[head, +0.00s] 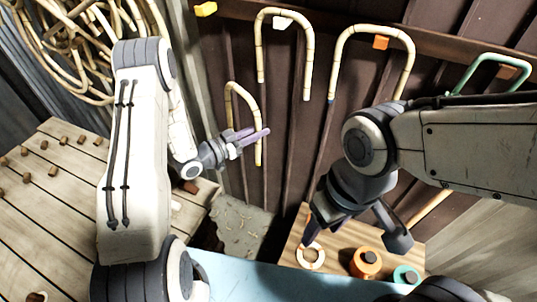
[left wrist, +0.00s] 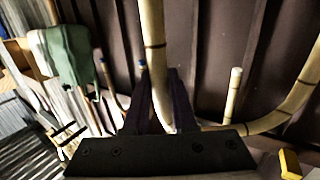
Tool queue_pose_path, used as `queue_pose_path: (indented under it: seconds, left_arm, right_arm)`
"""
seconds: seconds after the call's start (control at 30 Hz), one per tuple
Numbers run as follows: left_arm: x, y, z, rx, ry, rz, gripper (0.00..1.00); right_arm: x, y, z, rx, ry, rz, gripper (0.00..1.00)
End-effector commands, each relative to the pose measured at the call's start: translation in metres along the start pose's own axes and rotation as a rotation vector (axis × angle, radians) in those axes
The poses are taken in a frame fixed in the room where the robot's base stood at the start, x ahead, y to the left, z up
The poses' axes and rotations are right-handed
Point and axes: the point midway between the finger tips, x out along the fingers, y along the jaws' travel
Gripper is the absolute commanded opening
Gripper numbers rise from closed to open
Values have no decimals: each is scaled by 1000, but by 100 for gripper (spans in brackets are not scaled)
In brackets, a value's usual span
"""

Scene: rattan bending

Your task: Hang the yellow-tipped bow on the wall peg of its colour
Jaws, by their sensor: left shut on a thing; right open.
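The held rattan bow (head: 233,88) is a pale, dark-banded arch, hanging roughly upright in front of the brown wall. My left gripper (head: 262,132) is shut on its right leg; the leg shows between the fingers in the left wrist view (left wrist: 152,35). I cannot make out a yellow tip on it. The yellow peg (head: 206,9) is at the upper left of the wall, above and left of the bow and apart from it. A yellow block shows at the lower right of the left wrist view (left wrist: 290,165). My right gripper (head: 355,238) is open and empty.
Pale bows hang at the white peg (head: 283,23) and orange peg (head: 381,42). A green bow (head: 480,70) hangs further right. A wooden board (head: 290,250) holds a ring and spools below my right gripper. A pegged slatted table (head: 60,215) stands left.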

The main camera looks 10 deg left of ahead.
Motion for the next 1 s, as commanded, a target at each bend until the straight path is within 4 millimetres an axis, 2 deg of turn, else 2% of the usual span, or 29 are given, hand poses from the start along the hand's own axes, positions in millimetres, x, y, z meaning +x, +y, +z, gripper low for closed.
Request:
queue_pose_path:
  seconds: [0.03,0.2,0.33,0.5,0.6,0.7,1.0]
  left_arm:
    - [0,-20,-20,12,0,-42,0]
    - [-6,-79,-81,10,-23,-203,0]
    - [-17,-116,-129,0,-40,-326,0]
    - [-33,-145,-179,-13,-60,-448,0]
    - [-40,-155,-198,-20,-68,-492,0]
    - [-44,-160,-207,-24,-75,-518,0]
    - [-36,-167,-210,-26,-78,-524,0]
  right_arm:
    - [-2,0,0,0,0,0,60]
    - [-4,0,0,0,0,0,60]
    - [-6,0,0,0,0,0,60]
    - [-8,0,0,0,0,0,60]
    - [-8,-1,0,0,0,0,60]
    - [-8,-1,0,0,0,0,60]
    - [-9,-1,0,0,0,0,60]
